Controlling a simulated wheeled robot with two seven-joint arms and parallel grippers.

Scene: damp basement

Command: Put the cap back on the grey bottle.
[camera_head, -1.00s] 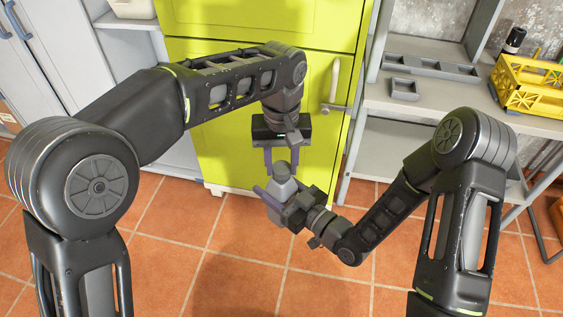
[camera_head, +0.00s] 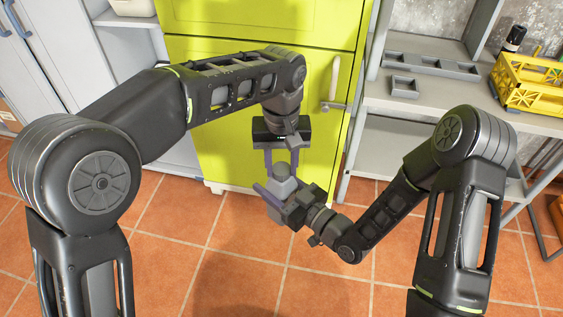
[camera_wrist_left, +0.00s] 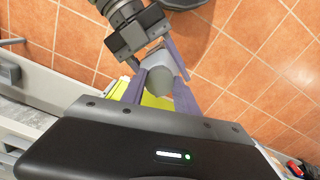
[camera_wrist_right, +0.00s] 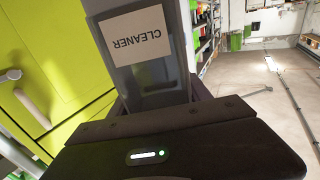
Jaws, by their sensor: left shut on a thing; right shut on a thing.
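The grey bottle (camera_head: 283,188) is held in front of the green cabinet, above the floor. My right gripper (camera_head: 274,196) is shut on its body from the side; a white CLEANER label (camera_wrist_right: 135,36) faces the right wrist camera. My left gripper (camera_head: 281,163) points down from above, its two fingers shut on the grey cap (camera_head: 281,170) at the top of the bottle. In the left wrist view the cap (camera_wrist_left: 159,82) sits between the fingers, lined up with the bottle. Whether the cap is seated or just touching the neck cannot be told.
The green cabinet (camera_head: 258,100) stands behind the grippers. At the right, a grey shelf table (camera_head: 440,102) carries a divided grey tray (camera_head: 430,67), a small grey box (camera_head: 404,88), a yellow crate (camera_head: 530,85) and a dark bottle (camera_head: 514,40). The tiled floor below is clear.

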